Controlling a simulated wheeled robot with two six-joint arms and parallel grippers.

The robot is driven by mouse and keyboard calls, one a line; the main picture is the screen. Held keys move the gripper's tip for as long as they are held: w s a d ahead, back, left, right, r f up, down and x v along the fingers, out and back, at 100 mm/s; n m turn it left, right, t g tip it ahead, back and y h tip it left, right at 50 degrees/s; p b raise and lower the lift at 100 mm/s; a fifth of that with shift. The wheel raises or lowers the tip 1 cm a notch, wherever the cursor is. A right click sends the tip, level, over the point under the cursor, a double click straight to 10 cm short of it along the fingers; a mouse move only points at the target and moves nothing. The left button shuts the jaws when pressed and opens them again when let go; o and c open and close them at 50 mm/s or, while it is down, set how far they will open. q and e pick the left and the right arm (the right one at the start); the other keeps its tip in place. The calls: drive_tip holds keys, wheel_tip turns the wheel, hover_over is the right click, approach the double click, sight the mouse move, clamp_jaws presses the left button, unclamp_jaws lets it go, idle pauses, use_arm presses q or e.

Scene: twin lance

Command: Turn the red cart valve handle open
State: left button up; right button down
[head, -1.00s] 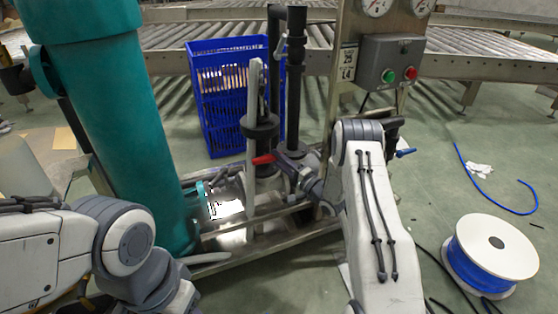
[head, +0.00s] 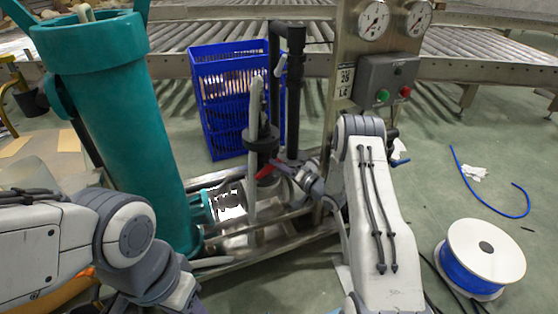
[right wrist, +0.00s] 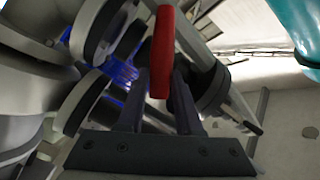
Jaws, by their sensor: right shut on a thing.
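The red valve handle (head: 265,171) sits low on the cart's pipework in the head view, slanting down to the left. In the right wrist view the red handle (right wrist: 163,50) stands upright between the fingers. My right gripper (head: 282,168) reaches it from the right and is shut on it; its two dark fingers (right wrist: 160,95) show on either side of the handle's lower part. The valve body is partly hidden behind my gripper. My left arm comes in at the lower left, its gripper out of the picture.
A teal cylinder (head: 115,120) stands left of the valve. A blue crate (head: 222,125) is behind the pipes. A control box (head: 388,80) and gauges (head: 373,19) are above my right arm. A spool of blue hose (head: 484,250) lies on the floor at right. Grey pipes and flanges (right wrist: 90,40) crowd the gripper.

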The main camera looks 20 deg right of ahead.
drive_tip(key=n+p, duration=0.1)
drive_tip(key=p, duration=0.1)
drive_tip(key=a+r+n+g+h+p, duration=0.1)
drive_tip(key=n+p, duration=0.1)
drive_tip(key=n+h+p, duration=0.1)
drive_tip(key=n+p, duration=0.1)
drive_tip(key=shift+s+a+r+g, duration=0.1)
drive_tip(key=shift+a+r+g, duration=0.1)
drive_tip(key=shift+r+g, duration=0.2)
drive_tip(key=shift+a+n+h+p, duration=0.35)
drive_tip(key=shift+n+h+p, duration=0.35)
drive_tip(key=shift+n+p, duration=0.2)
drive_tip(key=shift+a+n+g+h+p, duration=0.35)
drive_tip(key=shift+n+g+h+p, duration=0.1)
drive_tip(key=shift+n+h, duration=0.45)
drive_tip(key=c, duration=0.6)
unclamp_jaws()
drive_tip(key=shift+s+r, duration=0.1)
